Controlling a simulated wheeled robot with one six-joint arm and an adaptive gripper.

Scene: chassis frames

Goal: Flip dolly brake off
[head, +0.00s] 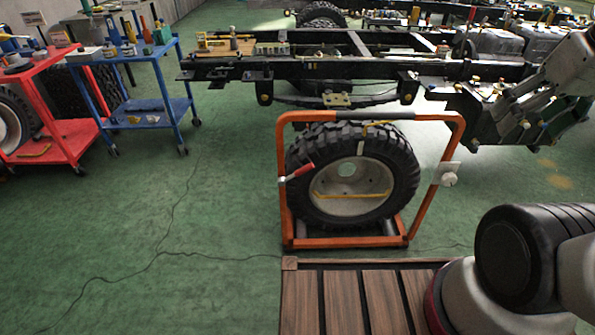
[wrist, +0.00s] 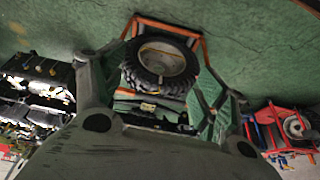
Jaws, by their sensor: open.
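The dolly (head: 282,205) is an upright orange tube frame around a large black tire (head: 302,202) with a pale rim, in the middle of the head view. A lever with a red grip (head: 301,171) sits at its left post, tilted up to the right. A pale plate with a round knob (head: 448,178) is on the right post. In the wrist view the dolly (wrist: 150,22) appears upside down, ahead of my gripper (wrist: 162,88). My gripper is open with its fingers spread and nothing between them, apart from the dolly. I cannot make out the lever there.
A dark vehicle chassis (head: 345,70) stands behind the dolly. A red cart (head: 62,120) and a blue cart (head: 150,105) with tools are at the left. A slatted wooden platform (head: 345,300) lies in front. Green floor (head: 200,235) is clear left of the dolly.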

